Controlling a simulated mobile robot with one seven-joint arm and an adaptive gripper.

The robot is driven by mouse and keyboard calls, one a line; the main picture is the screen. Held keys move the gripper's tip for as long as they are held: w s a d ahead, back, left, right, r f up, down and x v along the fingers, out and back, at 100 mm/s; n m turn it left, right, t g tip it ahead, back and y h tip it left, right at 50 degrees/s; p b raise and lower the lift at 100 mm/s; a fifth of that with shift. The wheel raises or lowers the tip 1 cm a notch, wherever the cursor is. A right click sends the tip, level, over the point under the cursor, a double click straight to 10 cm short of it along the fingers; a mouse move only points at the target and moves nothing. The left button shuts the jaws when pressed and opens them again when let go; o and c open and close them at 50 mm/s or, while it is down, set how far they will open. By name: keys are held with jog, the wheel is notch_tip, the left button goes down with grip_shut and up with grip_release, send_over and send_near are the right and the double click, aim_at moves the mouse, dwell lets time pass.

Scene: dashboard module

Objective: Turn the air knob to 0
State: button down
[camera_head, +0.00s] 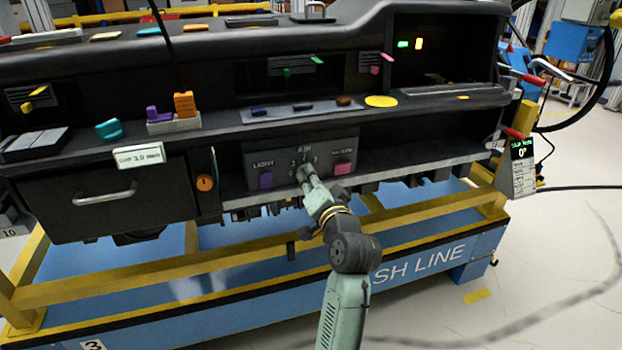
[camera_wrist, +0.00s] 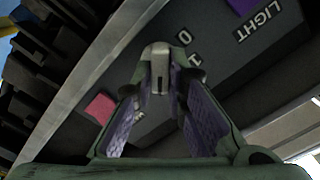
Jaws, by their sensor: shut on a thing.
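The control panel (camera_head: 258,155) has an AIR label above a dial with printed digits, at the centre of the head view. In the wrist view the air knob (camera_wrist: 160,62) is grey-green, with the digits 0 and 1 printed just to its right. My gripper (camera_head: 306,172) reaches the dial from below and hides most of the knob in the head view. In the wrist view my gripper (camera_wrist: 160,85) has a finger on either side of the knob and is shut on it. I cannot tell exactly which digit the knob points to.
A purple LIGHT button (camera_head: 266,180) is left of the dial, and a pink button (camera_head: 343,168) is right of it. A drawer (camera_head: 95,200) with a handle and an orange knob (camera_head: 205,183) are farther left. A yellow rail (camera_head: 150,268) runs below the dashboard.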

jog(key=shift+n, duration=0.4)
jog(key=shift+s+a+f+n+b, duration=0.1)
jog(key=shift+a+n+b, duration=0.1)
jog(key=shift+n+b, duration=5.05)
jog(key=shift+a+f+n+b, duration=0.15)
jog(key=shift+n+b, duration=2.45)
jog(key=shift+n, duration=5.25)
jog(key=shift+r, duration=0.1)
jog(key=c, duration=1.6)
grip_release()
